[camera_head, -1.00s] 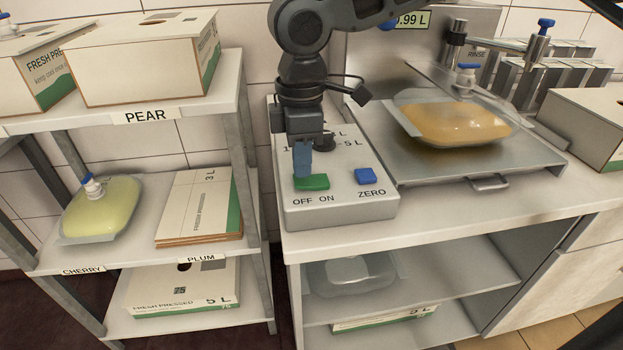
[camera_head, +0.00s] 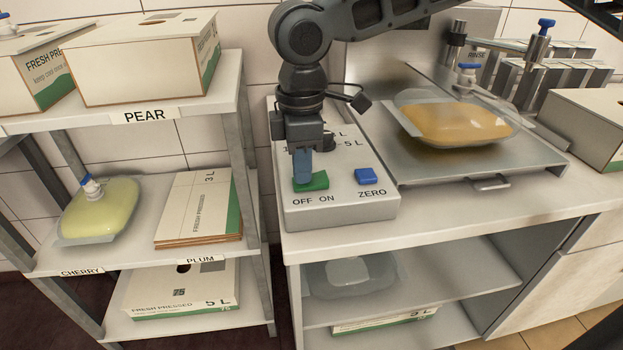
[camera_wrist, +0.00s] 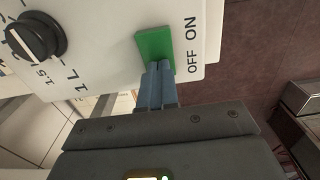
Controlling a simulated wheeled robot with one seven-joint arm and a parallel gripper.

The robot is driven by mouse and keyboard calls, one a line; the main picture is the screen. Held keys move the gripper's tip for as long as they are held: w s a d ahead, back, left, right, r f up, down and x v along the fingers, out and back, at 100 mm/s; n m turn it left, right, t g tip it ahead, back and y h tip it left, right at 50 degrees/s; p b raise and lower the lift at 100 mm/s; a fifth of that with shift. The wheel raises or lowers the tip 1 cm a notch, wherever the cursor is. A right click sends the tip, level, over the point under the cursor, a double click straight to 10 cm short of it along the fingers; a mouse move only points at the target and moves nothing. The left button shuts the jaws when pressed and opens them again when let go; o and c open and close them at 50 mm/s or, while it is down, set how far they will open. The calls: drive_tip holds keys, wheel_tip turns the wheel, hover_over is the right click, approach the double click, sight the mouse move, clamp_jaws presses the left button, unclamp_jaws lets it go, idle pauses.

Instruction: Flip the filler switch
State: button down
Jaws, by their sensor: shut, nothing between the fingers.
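The filler switch is a green rocker (camera_head: 317,181) on the grey control box, above the words OFF and ON. It also shows in the wrist view (camera_wrist: 154,47). My gripper (camera_head: 301,183) is shut and empty, pointing down, with its blue fingertips at the OFF side of the rocker. In the wrist view the closed fingers (camera_wrist: 160,68) meet the lower part of the green switch. I cannot tell how firmly they touch it. The rocker looks tilted, its ON side showing higher in the head view.
A blue ZERO button (camera_head: 366,177) sits right of the switch. A black dial (camera_wrist: 35,38) is behind it. An orange pouch (camera_head: 457,124) lies on the metal filler platform (camera_head: 520,165) to the right. A shelf rack (camera_head: 240,100) with boxes stands to the left.

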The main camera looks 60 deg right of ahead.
wheel_tip(320, 180, up, 7)
drive_tip(key=p, duration=0.7)
idle(0.3)
idle(0.4)
